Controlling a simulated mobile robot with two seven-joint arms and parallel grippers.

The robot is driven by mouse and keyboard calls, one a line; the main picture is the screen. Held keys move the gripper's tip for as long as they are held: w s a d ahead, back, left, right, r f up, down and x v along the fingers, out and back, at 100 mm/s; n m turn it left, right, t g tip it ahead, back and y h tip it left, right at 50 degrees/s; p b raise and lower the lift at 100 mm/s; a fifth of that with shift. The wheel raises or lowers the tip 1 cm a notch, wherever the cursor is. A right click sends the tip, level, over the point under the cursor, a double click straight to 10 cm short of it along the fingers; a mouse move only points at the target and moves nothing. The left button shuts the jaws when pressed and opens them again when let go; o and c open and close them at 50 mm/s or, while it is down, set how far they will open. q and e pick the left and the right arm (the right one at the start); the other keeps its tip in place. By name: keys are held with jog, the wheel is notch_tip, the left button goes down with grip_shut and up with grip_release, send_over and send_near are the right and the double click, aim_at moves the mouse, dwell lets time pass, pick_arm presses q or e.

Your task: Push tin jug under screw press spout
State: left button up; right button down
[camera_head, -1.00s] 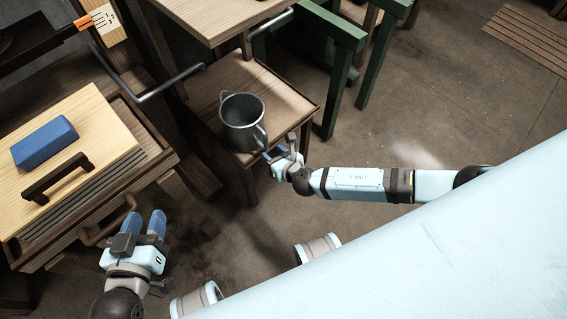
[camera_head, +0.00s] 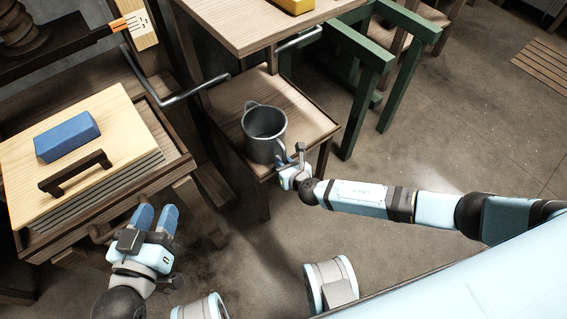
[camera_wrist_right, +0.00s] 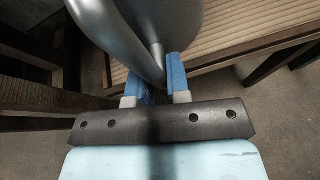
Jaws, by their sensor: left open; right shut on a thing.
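My right gripper (camera_head: 290,165) is at the jug's near right side. In the right wrist view its blue fingers (camera_wrist_right: 160,82) are shut on the jug's handle (camera_wrist_right: 112,35), with the jug's body (camera_wrist_right: 180,20) just beyond. My left gripper (camera_head: 154,222) is open and empty, in front of the press table at lower left. I cannot make out a spout for certain.
On the left table, a board with a blue block (camera_head: 67,137) and a dark handle (camera_head: 75,173) lies over a stack. A metal bar (camera_head: 180,95) runs between table and shelf.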

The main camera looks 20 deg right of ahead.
aim_at(253, 131)
jog(key=shift+w, duration=0.1)
jog(key=shift+w+a+f+b, duration=0.15)
jog(key=shift+w+a, duration=0.35)
jog(key=shift+w, duration=0.7)
jog(key=shift+w+a+r+b, duration=0.1)
jog(key=shift+w+a+b, duration=0.25)
jog(key=shift+w, duration=0.85)
jog(key=shift+w+a+b, duration=0.2)
jog(key=shift+w+a, duration=0.15)
jog(key=shift+w, duration=0.45)
jog(key=shift+w+a+b, duration=0.15)
jog(key=shift+w+a, duration=0.2)
jog(key=shift+w, duration=0.5)
jog(key=shift+w+a+b, duration=0.2)
jog(key=shift+w+a, duration=0.15)
jog(key=shift+w, duration=0.45)
jog(key=shift+w+a+b, duration=0.45)
jog(key=shift+w+b, duration=0.05)
jog(key=shift+w, duration=0.7)
jog(key=shift+w+a+b, duration=0.5)
jog(key=shift+w, duration=0.75)
jog(key=shift+w+a+b, duration=0.45)
jog(key=shift+w+b, duration=0.05)
jog(key=shift+w, duration=0.7)
jog(key=c, duration=1)
grip_release()
